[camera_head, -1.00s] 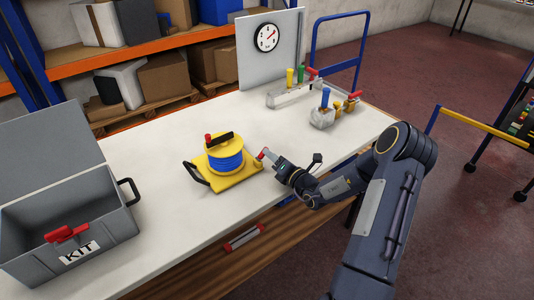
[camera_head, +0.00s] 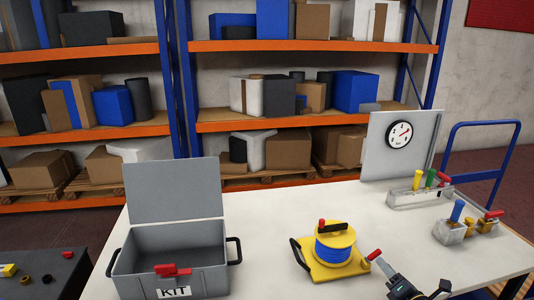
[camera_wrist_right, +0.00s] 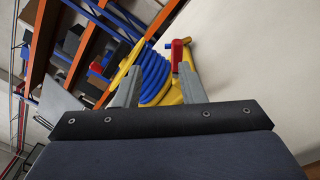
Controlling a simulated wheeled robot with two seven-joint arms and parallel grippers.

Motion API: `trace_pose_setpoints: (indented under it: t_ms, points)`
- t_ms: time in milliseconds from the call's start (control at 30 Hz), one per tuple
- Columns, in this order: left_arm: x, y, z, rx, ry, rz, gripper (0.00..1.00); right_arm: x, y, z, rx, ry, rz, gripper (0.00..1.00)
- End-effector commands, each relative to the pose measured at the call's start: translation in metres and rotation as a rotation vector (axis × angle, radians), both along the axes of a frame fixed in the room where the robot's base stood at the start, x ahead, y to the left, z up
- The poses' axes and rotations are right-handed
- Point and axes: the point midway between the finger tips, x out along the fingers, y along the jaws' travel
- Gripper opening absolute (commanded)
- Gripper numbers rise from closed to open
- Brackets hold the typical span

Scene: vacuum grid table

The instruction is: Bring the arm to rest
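My right gripper (camera_head: 380,262) is at the lower right of the head view, just right of the yellow-based reel (camera_head: 345,268) with blue cable. In the right wrist view its two grey fingers (camera_wrist_right: 158,92) stand apart, with nothing visible between them. The reel's blue coil (camera_wrist_right: 153,75) shows beyond them. A red piece (camera_wrist_right: 178,55) shows just past the right finger; I cannot tell whether they touch. In the head view a red tip (camera_head: 374,254) shows at the gripper's end. Most of my right arm is outside the picture. My left gripper is not in view.
A grey KIT box (camera_head: 205,281) with raised lid stands left on the white table (camera_head: 268,215). A gauge panel (camera_head: 375,160), a holder with coloured handles (camera_head: 405,198) and a small grey block (camera_head: 449,232) stand right. Orange shelves (camera_head: 290,122) stand behind.

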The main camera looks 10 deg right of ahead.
Motion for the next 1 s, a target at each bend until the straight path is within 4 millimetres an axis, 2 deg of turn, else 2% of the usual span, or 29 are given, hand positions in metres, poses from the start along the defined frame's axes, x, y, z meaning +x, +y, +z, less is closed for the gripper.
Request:
trace_pose_setpoints:
  t_ms: [67, 167, 200, 267, 300, 367, 400, 433, 500, 567, 600, 700, 800, 833, 1000]
  points:
    - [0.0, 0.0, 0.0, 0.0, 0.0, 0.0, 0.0, -0.001, 0.03, 0.028, -0.123, -0.038, 0.111, 0.36]
    - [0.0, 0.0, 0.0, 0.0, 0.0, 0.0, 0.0, -0.015, 0.086, 0.069, -0.37, -0.113, 0.319, 0.36]
    - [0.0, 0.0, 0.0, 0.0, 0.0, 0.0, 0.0, -0.026, 0.112, 0.085, -0.491, -0.155, 0.415, 0.36]
    - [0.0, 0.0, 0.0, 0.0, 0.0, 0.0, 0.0, -0.048, 0.148, 0.104, -0.683, -0.223, 0.557, 0.36]
    - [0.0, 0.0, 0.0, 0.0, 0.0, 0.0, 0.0, -0.066, 0.171, 0.115, -0.82, -0.276, 0.655, 0.36]
    - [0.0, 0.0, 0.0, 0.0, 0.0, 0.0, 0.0, -0.098, 0.2, 0.126, -1.037, -0.366, 0.798, 0.36]
    - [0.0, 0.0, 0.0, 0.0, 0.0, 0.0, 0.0, -0.12, 0.216, 0.13, -1.179, -0.428, 0.887, 0.36]
    - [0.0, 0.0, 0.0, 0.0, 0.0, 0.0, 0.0, -0.137, 0.225, 0.131, -1.287, -0.475, 0.95, 0.36]
    - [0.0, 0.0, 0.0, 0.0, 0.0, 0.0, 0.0, -0.175, 0.239, 0.131, -1.539, -0.59, 1.084, 0.36]
    - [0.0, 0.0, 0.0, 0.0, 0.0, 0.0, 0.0, -0.206, 0.244, 0.128, -1.755, -0.692, 1.187, 0.36]
    - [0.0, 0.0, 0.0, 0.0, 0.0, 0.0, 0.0, -0.225, 0.243, 0.125, -1.898, -0.759, 1.247, 0.36]
    - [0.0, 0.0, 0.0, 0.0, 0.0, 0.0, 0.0, -0.262, 0.233, 0.116, -2.231, -0.915, 1.37, 0.36]
    - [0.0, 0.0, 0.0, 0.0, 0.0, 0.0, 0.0, -0.284, 0.217, 0.108, -2.505, -1.034, 1.449, 0.36]
    - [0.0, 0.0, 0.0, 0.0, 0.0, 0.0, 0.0, -0.289, 0.213, 0.106, 2.567, 1.059, -1.463, 0.36]
    - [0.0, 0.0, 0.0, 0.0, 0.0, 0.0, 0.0, -0.301, 0.195, 0.101, 2.397, 0.98, -1.299, 0.36]
